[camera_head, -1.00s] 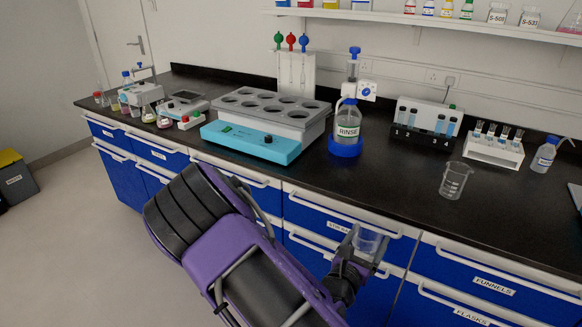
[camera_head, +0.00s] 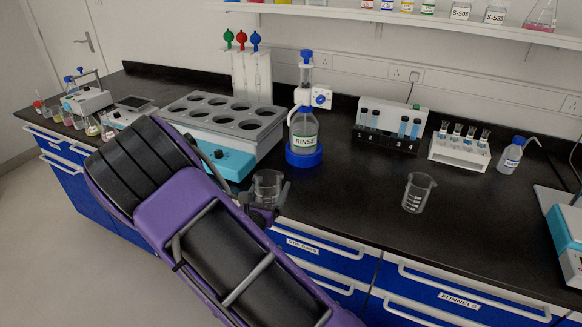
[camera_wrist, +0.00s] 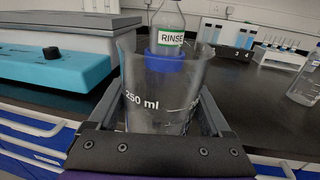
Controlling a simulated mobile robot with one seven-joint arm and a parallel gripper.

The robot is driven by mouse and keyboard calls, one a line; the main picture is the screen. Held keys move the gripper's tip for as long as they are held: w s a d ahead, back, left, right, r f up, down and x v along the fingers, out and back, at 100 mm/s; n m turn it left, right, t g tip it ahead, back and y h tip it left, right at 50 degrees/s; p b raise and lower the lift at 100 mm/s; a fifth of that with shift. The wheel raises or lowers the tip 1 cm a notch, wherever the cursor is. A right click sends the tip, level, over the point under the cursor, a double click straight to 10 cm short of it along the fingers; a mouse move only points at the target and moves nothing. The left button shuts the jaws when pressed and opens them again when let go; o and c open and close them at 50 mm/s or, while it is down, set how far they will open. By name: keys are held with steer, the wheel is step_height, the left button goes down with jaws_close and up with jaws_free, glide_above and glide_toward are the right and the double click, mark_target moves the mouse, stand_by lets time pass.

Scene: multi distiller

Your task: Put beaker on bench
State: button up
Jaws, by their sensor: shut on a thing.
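My gripper (camera_head: 265,205) is shut on a clear glass beaker (camera_head: 267,184). In the wrist view the beaker (camera_wrist: 160,100) is upright between the two fingers, marked "250 ml", and looks empty. The gripper holds it at the front edge of the black bench (camera_head: 340,205), left of the rinse bottle's front. I cannot tell whether its base touches the bench top. A second clear beaker (camera_head: 418,192) stands upright on the bench to the right, apart from my gripper.
The rinse bottle (camera_head: 304,137) with its blue base stands just behind the held beaker. A grey and blue block with round wells (camera_head: 225,120) is to the left. A white vial rack (camera_head: 459,150) and wash bottle (camera_head: 511,157) stand back right. Bench between the beakers is clear.

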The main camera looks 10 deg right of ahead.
glide_toward(294, 155)
steer(key=w+d+r, duration=0.1)
steer(key=w+r, duration=0.1)
steer(key=w, duration=0.1)
steer(key=w+d+r, duration=0.1)
steer(key=w, duration=0.1)
steer(key=shift+w+d+r, duration=0.15)
steer(key=shift+d+r, duration=0.2)
steer(key=shift+f+b, duration=0.35)
steer(key=shift+f, duration=1.35)
steer(key=shift+f, duration=0.2)
steer(key=o, duration=1.2)
steer(key=shift+r, duration=0.2)
steer(key=v, duration=1.2)
